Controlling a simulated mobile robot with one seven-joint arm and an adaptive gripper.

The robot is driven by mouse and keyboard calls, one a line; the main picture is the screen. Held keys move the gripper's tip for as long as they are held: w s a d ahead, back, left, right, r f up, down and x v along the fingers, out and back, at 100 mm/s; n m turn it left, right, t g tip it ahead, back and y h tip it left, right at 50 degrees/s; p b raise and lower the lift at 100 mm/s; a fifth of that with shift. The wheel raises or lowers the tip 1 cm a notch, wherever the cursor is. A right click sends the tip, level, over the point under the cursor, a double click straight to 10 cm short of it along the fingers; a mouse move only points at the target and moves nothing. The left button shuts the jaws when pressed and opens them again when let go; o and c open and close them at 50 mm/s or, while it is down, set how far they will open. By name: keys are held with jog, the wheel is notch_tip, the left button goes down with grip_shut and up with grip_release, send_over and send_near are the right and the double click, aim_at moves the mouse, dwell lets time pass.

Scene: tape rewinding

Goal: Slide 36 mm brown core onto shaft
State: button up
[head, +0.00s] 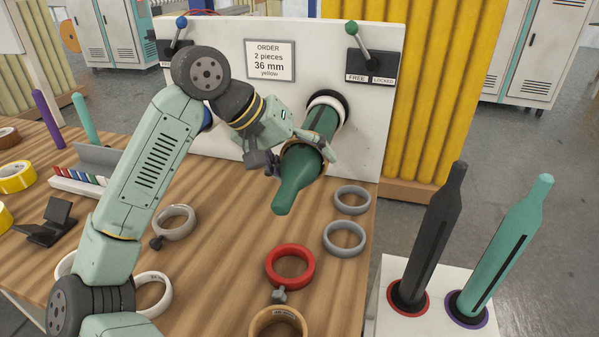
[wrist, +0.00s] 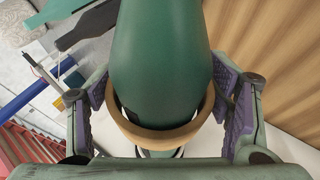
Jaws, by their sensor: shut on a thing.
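The green shaft (head: 290,185) sticks out from the white panel, its tapered tip pointing towards the viewer. A brown core (wrist: 165,141) encircles the shaft in the wrist view (wrist: 160,60); in the head view it is mostly hidden by my fingers. My gripper (head: 300,153) is shut on this core from both sides, partway along the shaft behind the taper. A white ring (head: 341,101) sits around the shaft's base by the panel. I cannot tell if the held core touches the shaft.
On the table lie a red collar (head: 271,265), grey rings (head: 350,211), a grey collar (head: 163,218) and another brown core (head: 255,325). The panel (head: 230,100) bears an order sign and two levers. Dark (head: 437,225) and teal (head: 510,250) shafts stand at right.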

jog(key=w+d, duration=0.1)
jog(key=w, duration=0.2)
jog(key=w+d+p, duration=0.1)
jog(key=w, duration=0.3)
jog(key=w+d+p, duration=0.1)
jog(key=w, duration=0.3)
jog(key=shift+w+d+r, duration=0.1)
jog(key=shift+d+r, duration=0.05)
jog(key=shift+d, duration=0.15)
jog(key=shift+w+d+p, duration=0.25)
jog(key=shift+w+p, duration=0.05)
jog(key=shift+w, duration=0.55)
jog(key=shift+w+d, duration=0.1)
jog(key=shift+w, duration=0.1)
jog(key=shift+w+d, duration=0.1)
jog(key=shift+w, duration=0.25)
jog(key=shift+f, duration=0.25)
jog(key=o, duration=1.2)
